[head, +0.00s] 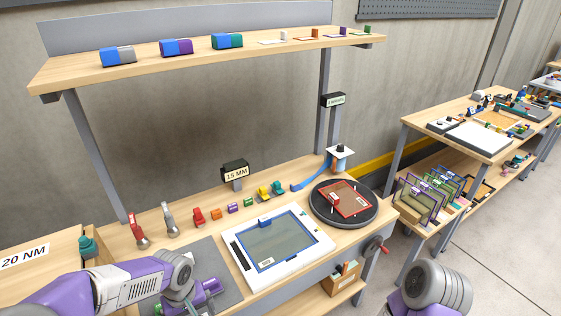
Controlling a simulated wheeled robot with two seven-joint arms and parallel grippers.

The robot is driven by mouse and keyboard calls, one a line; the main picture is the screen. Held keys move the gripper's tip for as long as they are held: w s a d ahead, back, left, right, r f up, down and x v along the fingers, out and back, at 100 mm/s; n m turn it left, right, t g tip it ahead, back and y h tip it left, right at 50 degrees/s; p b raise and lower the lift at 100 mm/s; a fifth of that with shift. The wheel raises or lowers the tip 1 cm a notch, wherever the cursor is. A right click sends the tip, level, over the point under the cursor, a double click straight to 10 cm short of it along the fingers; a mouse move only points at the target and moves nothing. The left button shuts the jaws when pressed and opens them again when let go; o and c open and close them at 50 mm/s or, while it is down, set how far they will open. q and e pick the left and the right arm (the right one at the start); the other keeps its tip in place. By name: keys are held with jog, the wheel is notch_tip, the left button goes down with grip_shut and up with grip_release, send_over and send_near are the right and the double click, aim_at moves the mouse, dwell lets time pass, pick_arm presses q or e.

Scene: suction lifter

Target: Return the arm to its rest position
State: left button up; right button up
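My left arm (130,283) is purple and grey and comes in from the lower left. It bends down at a grey wrist joint over a dark grey mat on the bench. Its fingers are not clear against the purple and green parts (205,290) there, so I cannot tell whether the gripper is open or holds anything. My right arm (437,290) shows only as a rounded grey and purple link at the bottom right. Its gripper is out of view. A blue curved piece (310,181) lies beside a small white-topped stand (340,152) at the back of the bench.
A white framed panel (230,240) and a black turntable (368,215) with a red-framed plate lie on the bench. Several small coloured parts (232,208) line its back. A shelf (250,48) hangs above. A side table (408,121) stands right, with floor between.

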pick_arm(q)
jog(key=s+d+f+m+h, duration=0.1)
jog(key=s+d+f, duration=0.2)
jog(key=f, duration=0.5)
jog(key=s+d+f+m+h, duration=0.1)
jog(key=s+d+f, duration=0.3)
jog(key=f, duration=0.4)
jog(key=s+d+f+m+h, duration=0.1)
jog(key=s+d+f+h, duration=0.1)
jog(key=d+f, duration=0.3)
notch_tip(320, 180, down, 3)
jog(key=shift+s+d+r+m+t, duration=0.1)
jog(key=shift+s+d+m+t, duration=0.25)
jog(key=shift+s, duration=0.3)
